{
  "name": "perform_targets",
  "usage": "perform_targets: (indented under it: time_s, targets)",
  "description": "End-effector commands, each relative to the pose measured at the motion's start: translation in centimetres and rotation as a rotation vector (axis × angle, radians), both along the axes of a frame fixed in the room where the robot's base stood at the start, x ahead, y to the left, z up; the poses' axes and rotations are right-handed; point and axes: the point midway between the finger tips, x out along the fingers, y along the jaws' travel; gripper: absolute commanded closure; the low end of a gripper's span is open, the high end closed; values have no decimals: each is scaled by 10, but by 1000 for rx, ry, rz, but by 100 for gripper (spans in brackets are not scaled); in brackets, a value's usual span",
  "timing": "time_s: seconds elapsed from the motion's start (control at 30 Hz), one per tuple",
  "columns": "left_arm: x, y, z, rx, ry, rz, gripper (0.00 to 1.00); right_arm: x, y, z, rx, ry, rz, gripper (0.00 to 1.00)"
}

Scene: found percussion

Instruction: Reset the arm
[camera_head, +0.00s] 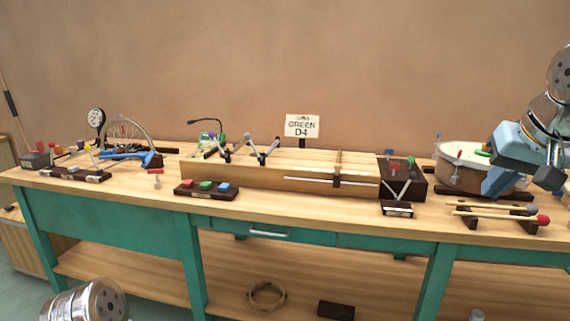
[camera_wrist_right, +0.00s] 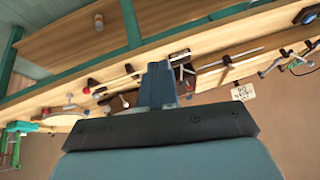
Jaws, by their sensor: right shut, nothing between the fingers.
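My right arm comes in from the right edge of the head view. Its blue-grey gripper (camera_head: 489,188) points down and left in front of a round drum (camera_head: 452,176) at the right part of the workbench (camera_head: 330,208). In the right wrist view the fingers (camera_wrist_right: 157,78) are together with nothing between them. They look clear of the objects, though the exact height over the bench is hard to tell. My left gripper is not in view; only a silver link of mine (camera_head: 85,303) shows at the lower left.
A dark box (camera_head: 402,177), a long wooden box (camera_head: 280,178), a block tray (camera_head: 206,190) and a sign (camera_head: 302,126) are farther left. A shelf (camera_head: 150,274) runs underneath.

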Motion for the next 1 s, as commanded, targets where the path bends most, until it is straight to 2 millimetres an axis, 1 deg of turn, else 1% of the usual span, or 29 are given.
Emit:
perform_targets:
  time_s: [0.07, 0.1, 0.37, 0.47, 0.57, 0.67, 0.77, 0.87, 0.9, 0.97, 1.0]
  targets:
    - [0, 0, 0, 0, 0, 0, 100, 0, 0, -1, 0, 1, 1, 100]
    - [0, 0, 0, 0, 1, 0, 100, 7, 3, -7, -1, 7, 9, 100]
    - [0, 0, 0, 0, 0, 0, 100, 36, 15, -38, -4, 23, 47, 100]
    - [0, 0, 0, 0, 0, 0, 100, 51, 22, -57, -3, 34, 67, 100]
    - [0, 0, 0, 0, 0, 0, 100, 68, 32, -81, 0, 47, 92, 100]
    - [0, 0, 0, 0, 0, 0, 100, 86, 43, -113, 5, 64, 124, 100]
    - [0, 0, 0, 0, 0, 0, 100, 105, 59, -153, 16, 83, 158, 100]
    - [0, 0, 0, 0, 0, 0, 100, 123, 79, -208, 33, 109, 200, 100]
    - [0, 0, 0, 0, 0, 0, 100, 128, 89, -236, 44, 125, 219, 100]
    - [0, 0, 0, 0, 0, 0, 100, 134, 106, -284, 65, 150, 246, 100]
    - [0, 0, 0, 0, 0, 0, 100, 134, 118, -318, 82, 165, 264, 100]
